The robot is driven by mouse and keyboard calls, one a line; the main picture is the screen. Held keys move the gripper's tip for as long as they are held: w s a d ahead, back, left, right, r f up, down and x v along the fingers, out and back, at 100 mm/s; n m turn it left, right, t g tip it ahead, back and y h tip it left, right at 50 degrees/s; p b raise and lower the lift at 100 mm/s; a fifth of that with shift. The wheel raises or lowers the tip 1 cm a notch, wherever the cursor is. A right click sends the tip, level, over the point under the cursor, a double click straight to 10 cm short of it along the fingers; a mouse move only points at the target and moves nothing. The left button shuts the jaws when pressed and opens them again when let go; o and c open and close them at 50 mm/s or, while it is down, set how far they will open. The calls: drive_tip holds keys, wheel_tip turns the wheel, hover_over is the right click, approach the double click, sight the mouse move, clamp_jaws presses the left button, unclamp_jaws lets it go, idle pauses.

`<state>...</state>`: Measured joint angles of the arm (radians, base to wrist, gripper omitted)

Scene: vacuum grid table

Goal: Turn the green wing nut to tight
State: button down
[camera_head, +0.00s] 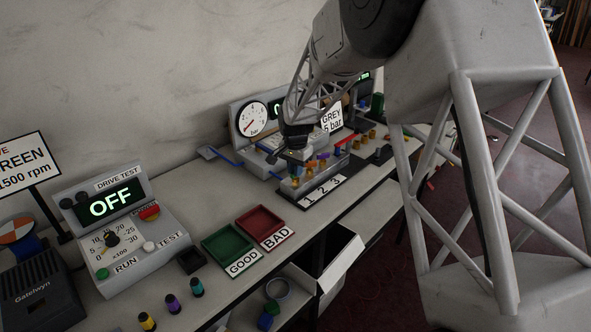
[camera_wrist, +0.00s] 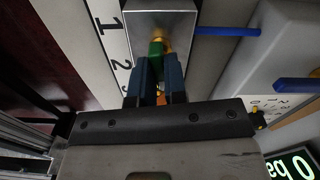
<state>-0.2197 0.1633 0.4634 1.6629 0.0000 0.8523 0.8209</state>
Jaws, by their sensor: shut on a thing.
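The green wing nut (camera_wrist: 155,49) shows in the wrist view at the end of a brass-coloured fitting on the metal block (camera_wrist: 163,20). My gripper (camera_wrist: 158,66) has its two blue-grey fingers on either side of the nut and is shut on it. The fingers hide part of the nut, so its exact angle is hard to tell. In the head view my gripper (camera_head: 296,160) is low over the fixture, beside the board marked 1 2 3 (camera_head: 321,189). The green nut cannot be clearly picked out there.
A round gauge (camera_head: 252,118) and a sign reading GREY 5 bar (camera_head: 332,117) stand behind. Blue levers (camera_wrist: 228,31) stick out near the block. Green (camera_head: 231,247) and red (camera_head: 262,226) trays and the drive tester (camera_head: 120,230) are to the left.

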drive_tip(key=shift+m, duration=1.1)
drive_tip(key=c, duration=1.2)
unclamp_jaws()
drive_tip(key=shift+o, duration=0.2)
drive_tip(key=shift+r, duration=0.15)
drive_tip(key=shift+r, duration=3.8)
